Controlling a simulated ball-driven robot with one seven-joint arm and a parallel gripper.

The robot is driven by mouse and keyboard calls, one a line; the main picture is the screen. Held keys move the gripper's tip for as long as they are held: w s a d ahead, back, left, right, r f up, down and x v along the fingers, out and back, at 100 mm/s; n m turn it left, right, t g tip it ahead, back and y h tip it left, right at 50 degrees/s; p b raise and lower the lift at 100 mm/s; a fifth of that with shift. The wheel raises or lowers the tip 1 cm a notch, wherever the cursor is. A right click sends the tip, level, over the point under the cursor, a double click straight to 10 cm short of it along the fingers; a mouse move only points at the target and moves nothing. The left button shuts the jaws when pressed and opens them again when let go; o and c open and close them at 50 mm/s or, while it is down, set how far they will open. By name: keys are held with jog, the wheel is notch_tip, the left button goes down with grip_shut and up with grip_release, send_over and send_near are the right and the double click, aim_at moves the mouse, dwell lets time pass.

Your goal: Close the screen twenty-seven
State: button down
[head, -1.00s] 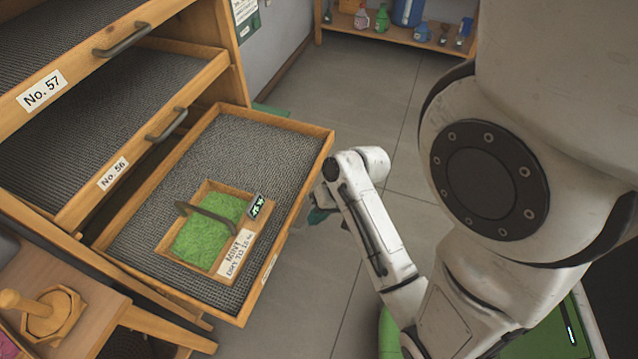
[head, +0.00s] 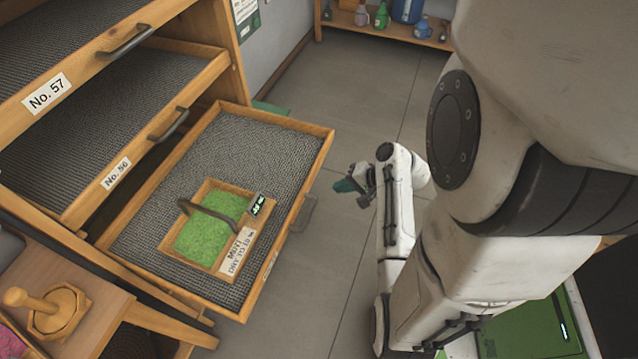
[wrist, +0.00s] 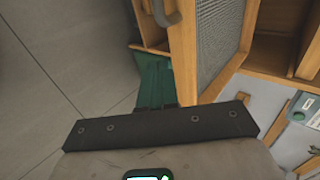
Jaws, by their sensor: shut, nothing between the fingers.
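Three mesh-bottomed wooden screens are pulled out. The upper two read No. 57 (head: 48,92) and No. 56 (head: 116,172). The lowest screen (head: 265,150) has a front label too oblique to read; no label legibly reads 27. Its dark handle (head: 303,213) is on the right-hand front. A wooden tray of green mint (head: 208,236) lies in this screen. My gripper (head: 345,186), with teal fingers, is shut and empty, right of the front and apart from it.
A low shelf (head: 385,30) with bottles stands at the back. A wooden stand with a peg (head: 55,310) is at the lower left. The grey floor (head: 350,120) right of the screens is clear. A green surface (head: 535,330) is at the lower right.

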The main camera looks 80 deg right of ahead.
aim_at(309, 187)
jog(key=shift+w+d+f+p, duration=0.25)
jog(key=shift+w+f, duration=0.2)
jog(key=shift+w, duration=0.65)
jog(key=shift+w+d+f+p, duration=0.1)
jog(key=shift+w+d+f, duration=0.35)
jog(key=shift+w, duration=0.7)
jog(key=shift+w+d+f+p, duration=0.25)
jog(key=shift+w+f, duration=0.25)
jog(key=shift+w, duration=0.6)
jog(key=w+d+b, duration=0.3)
jog(key=w, duration=0.8)
jog(key=w+d+b, duration=0.3)
jog(key=w, duration=0.8)
jog(key=w+d+b, duration=0.3)
jog(key=w, duration=0.8)
jog(key=shift+d+f, duration=0.15)
jog(key=shift+d, duration=0.05)
jog(key=shift+w+d, duration=0.15)
jog(key=shift+w, duration=0.4)
jog(key=shift+w+r+b, duration=0.15)
jog(key=shift+r+b, duration=0.15)
jog(key=shift+r, duration=0.05)
